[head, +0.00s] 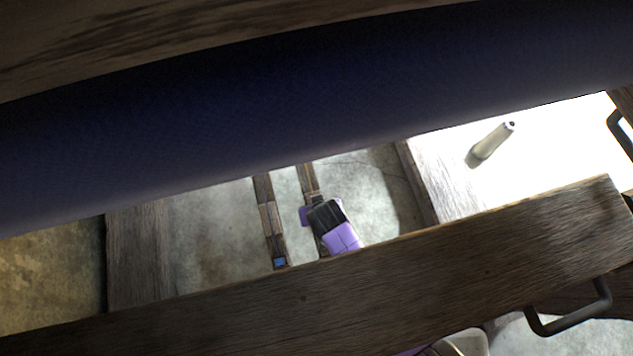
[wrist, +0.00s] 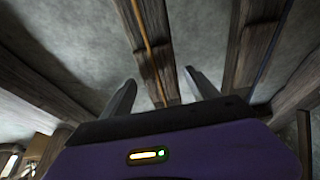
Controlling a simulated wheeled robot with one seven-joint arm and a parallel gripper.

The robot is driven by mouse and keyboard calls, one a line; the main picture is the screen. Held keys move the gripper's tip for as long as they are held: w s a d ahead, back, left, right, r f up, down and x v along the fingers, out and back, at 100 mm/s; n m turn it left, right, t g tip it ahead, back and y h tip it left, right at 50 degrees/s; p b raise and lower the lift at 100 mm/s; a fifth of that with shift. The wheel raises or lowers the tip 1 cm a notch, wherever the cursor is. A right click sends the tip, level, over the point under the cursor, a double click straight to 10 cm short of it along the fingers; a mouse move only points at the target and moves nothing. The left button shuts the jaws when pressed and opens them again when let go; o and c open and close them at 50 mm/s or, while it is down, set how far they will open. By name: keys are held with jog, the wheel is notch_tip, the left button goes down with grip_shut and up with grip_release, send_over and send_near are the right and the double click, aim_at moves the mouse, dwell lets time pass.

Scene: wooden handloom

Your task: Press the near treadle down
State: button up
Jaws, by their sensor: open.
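Two narrow wooden treadles run side by side under the loom in the head view: a left one (head: 267,215) with a blue patch at its lower end, and a right one (head: 307,181). I cannot tell for sure which is the near one. My purple and black gripper (head: 321,205) is over the right treadle and hides part of it. In the wrist view, the open, empty fingers of my gripper (wrist: 159,77) point at a wooden bar with an orange line (wrist: 150,45), which shows between them. A second bar with a blue line (wrist: 255,40) lies to the right. Contact cannot be told.
A wide wooden beam (head: 200,318) crosses the front, and a dark blue cloth roll (head: 300,100) crosses above. A wooden post (head: 137,255) stands left. A pale cylinder (head: 493,140) lies on a bright white surface (head: 560,135) at right. Concrete floor (head: 210,235) shows between the beams.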

jog(key=shift+f, duration=0.1)
jog(key=shift+c, duration=0.2)
grip_shut()
jog(key=shift+w+a+f+g+b, duration=0.15)
jog(key=shift+f+g+b, duration=0.1)
jog(key=shift+f, duration=0.4)
jog(key=shift+w+d+f+g+b, duration=0.15)
jog(key=shift+f+g+b, duration=0.1)
jog(key=shift+f, duration=0.35)
jog(key=shift+a, duration=0.1)
jog(key=shift+o, duration=0.2)
grip_release()
jog(key=shift+r, duration=0.1)
jog(key=shift+p+v, duration=2.4)
jog(key=shift+v, duration=1.4)
jog(key=shift+a, duration=0.1)
